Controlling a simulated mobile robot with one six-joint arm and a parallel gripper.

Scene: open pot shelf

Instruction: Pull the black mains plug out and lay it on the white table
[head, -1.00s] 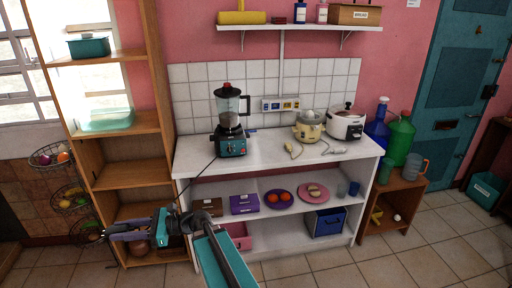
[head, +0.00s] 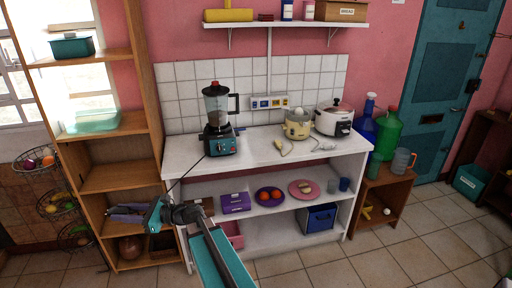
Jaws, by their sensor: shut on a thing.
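The white table (head: 254,163) stands against the tiled wall. On it is the black and teal blender (head: 219,120), whose dark cord (head: 187,172) runs over the front edge down toward my gripper. My gripper (head: 112,212) is in front of the wooden shelf, left of the table and below its top. It is shut on the black mains plug, which is too small and dark to make out between the fingers. The socket strip (head: 269,102) is on the wall behind the table, well away from my gripper.
A cream cooker (head: 297,125) and a white rice cooker (head: 333,119) stand at the table's right, with loose plugs (head: 284,148) before them. The table top between blender and these plugs is clear. The wooden shelf (head: 118,180) and wire baskets (head: 58,200) stand left.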

